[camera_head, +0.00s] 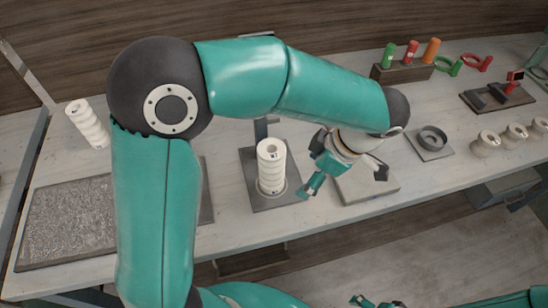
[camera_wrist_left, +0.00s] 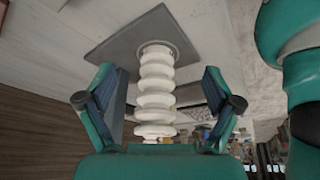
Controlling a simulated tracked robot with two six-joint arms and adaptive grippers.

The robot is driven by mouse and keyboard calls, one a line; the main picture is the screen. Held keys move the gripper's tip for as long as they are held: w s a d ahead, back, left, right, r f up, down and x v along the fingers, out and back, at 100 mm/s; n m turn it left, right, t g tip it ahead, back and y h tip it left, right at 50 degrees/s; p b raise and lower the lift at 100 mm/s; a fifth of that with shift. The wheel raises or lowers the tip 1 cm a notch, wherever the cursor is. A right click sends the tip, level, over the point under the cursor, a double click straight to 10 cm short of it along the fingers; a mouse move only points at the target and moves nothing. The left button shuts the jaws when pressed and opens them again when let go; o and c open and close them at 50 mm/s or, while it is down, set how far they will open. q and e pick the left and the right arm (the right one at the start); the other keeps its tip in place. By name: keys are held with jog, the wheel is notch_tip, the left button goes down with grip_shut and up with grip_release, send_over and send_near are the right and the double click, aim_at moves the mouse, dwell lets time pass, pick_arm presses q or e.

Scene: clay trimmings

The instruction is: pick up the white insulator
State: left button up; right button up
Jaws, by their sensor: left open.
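A white ribbed insulator (camera_head: 271,165) stands upright on a grey square plate (camera_head: 264,205) near the front of the bench. In the left wrist view the insulator (camera_wrist_left: 156,90) appears inverted, with its plate at the top. My left gripper (camera_head: 312,166) is open and empty, just right of the insulator in the head view. In the left wrist view its fingers (camera_wrist_left: 160,80) show on either side of the insulator; I cannot tell if it is fully between them. My right gripper (camera_head: 377,301) only peeks in at the bottom edge.
Another white ribbed insulator (camera_head: 88,127) leans at the far left, near a rough grey tray (camera_head: 68,215). A pale block (camera_head: 366,187) lies beside the left gripper. Right are a grey ring on a plate (camera_head: 432,139), small white spools (camera_head: 487,143) and a tool rack (camera_head: 402,72).

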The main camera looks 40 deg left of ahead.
aim_at(272, 161)
pick_arm(q)
jog(key=a, duration=0.3)
jog(key=s+a+p, duration=0.1)
jog(key=a, duration=0.1)
jog(key=a+p, duration=0.1)
jog(key=a, duration=0.2)
jog(key=shift+s+a+f, duration=0.3)
jog(key=shift+s+f, duration=0.05)
jog(key=shift+s, duration=0.05)
jog(key=shift+f, duration=0.25)
jog(key=c, duration=1.7)
grip_shut()
jog(key=shift+w+r, duration=0.1)
